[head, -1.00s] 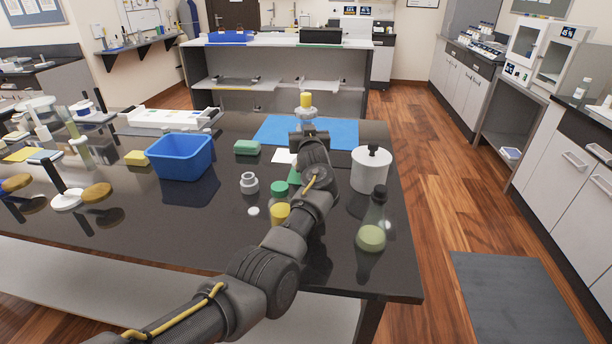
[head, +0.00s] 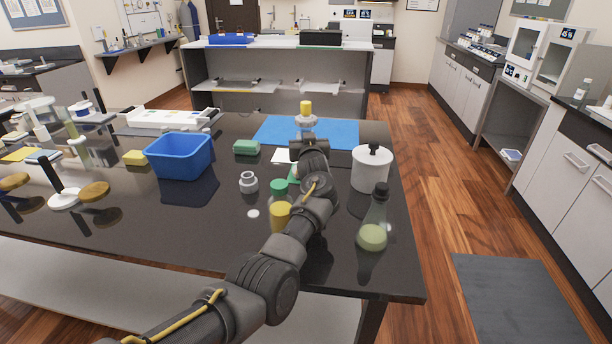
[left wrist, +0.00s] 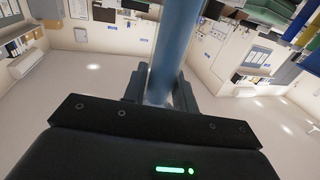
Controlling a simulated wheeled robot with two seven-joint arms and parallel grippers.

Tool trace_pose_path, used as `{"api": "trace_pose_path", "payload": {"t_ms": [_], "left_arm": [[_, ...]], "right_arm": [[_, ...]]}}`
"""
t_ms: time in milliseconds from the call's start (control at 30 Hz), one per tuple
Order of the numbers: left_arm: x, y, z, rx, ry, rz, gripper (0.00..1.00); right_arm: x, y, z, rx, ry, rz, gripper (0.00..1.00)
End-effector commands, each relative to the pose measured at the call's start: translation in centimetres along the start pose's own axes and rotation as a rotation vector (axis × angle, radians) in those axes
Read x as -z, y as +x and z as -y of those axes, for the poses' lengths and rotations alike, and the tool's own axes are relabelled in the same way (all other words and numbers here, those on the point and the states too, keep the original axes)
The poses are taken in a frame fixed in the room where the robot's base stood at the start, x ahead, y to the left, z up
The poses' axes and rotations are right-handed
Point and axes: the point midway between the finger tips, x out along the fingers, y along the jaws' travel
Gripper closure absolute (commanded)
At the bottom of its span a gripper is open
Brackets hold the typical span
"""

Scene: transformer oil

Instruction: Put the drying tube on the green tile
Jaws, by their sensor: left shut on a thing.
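My left gripper (head: 307,136) is shut on the drying tube, over the table's right part. In the head view the tube's yellow top (head: 306,107) and pale bulb (head: 306,121) stick up upright beyond the gripper; its lower part is hidden. In the left wrist view a blue-grey cylinder (left wrist: 177,45) rises between the gripper's dark fingers (left wrist: 158,95). The green tile (head: 293,174) shows only as a small green patch on the nearer side of the gripper, mostly hidden by my arm. My right gripper is not in view.
A white tile (head: 282,156) and blue mat (head: 345,133) lie near the gripper. A green-capped bottle (head: 280,211), grey fitting (head: 249,183), white lidded pot (head: 370,168) and flask (head: 372,236) stand around the arm. A blue bin (head: 179,157) and green block (head: 247,147) are left.

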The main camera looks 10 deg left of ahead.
Motion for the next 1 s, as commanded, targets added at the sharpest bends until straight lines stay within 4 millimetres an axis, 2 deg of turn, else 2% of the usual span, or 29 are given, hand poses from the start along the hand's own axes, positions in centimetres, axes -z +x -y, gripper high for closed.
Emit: {"api": "trace_pose_path", "payload": {"t_ms": [733, 767, 933, 1000], "left_arm": [[-0.53, 0.01, -0.02, 0.000, 0.000, -0.003, 1.00], [-0.43, 0.01, -0.02, 0.000, -0.001, -0.003, 0.68], [-0.46, 0.00, -0.02, 0.000, 0.000, -0.002, 0.47], [-0.49, 0.00, -0.02, 0.000, 0.000, -0.002, 0.47]], "right_arm": [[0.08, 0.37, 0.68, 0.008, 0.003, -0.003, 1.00], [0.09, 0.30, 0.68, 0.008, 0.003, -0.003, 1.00], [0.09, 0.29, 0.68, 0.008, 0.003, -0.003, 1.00], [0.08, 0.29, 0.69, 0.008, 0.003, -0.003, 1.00]]}}
